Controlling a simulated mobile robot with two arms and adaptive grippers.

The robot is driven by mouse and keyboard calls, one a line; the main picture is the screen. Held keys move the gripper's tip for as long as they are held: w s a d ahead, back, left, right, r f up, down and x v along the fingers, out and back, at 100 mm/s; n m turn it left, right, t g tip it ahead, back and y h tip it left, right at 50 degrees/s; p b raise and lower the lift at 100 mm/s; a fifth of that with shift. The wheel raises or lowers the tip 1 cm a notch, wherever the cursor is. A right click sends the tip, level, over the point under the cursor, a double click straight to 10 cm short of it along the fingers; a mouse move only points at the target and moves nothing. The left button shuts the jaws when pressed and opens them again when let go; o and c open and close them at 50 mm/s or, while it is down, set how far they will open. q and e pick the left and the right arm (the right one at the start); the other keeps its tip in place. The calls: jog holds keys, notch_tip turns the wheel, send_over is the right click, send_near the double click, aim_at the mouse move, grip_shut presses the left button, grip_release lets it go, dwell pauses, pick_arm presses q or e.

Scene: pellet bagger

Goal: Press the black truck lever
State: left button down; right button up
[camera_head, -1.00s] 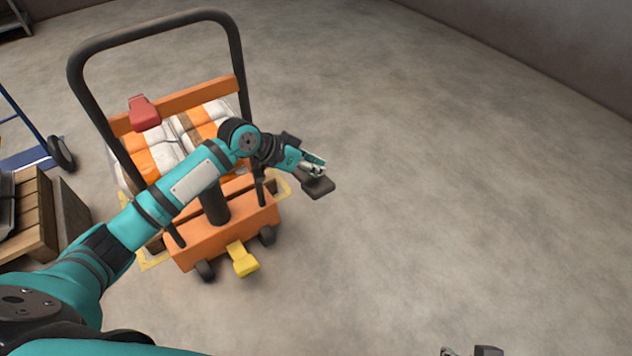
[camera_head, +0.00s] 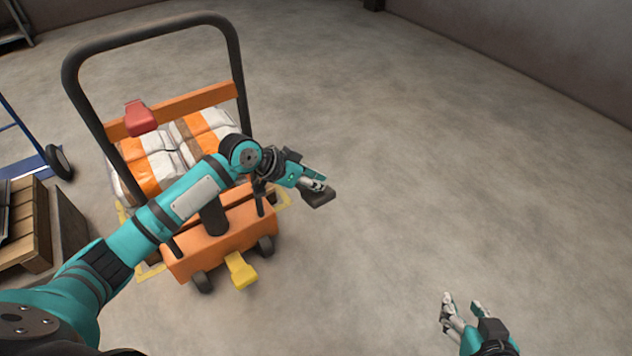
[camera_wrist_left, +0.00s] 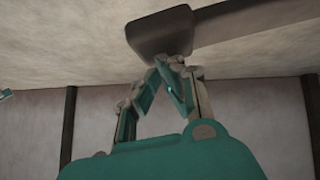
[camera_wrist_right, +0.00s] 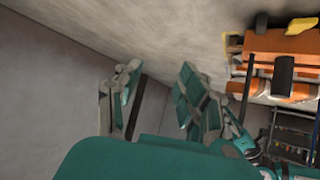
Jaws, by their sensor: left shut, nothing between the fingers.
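The black lever's dark pad (camera_head: 318,198) sticks out to the right of the orange truck (camera_head: 222,240). My left gripper (camera_head: 318,185) is shut and empty, with its fingertips at the pad. In the left wrist view the pad (camera_wrist_left: 160,34) fills the space right at the closed fingertips (camera_wrist_left: 172,62), which appear to touch it. A dark bar (camera_wrist_left: 250,20) runs from the pad. My left arm hides part of the truck and the lever's root. My right gripper (camera_head: 464,306) is open and empty over bare floor at the lower right; its spread fingers show in the right wrist view (camera_wrist_right: 158,95).
A wooden pallet (camera_head: 35,225) stands left. Floor on the right is clear.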

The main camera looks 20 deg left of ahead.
aim_at(320, 205)
pick_arm(q)
jog(key=shift+f, duration=0.1)
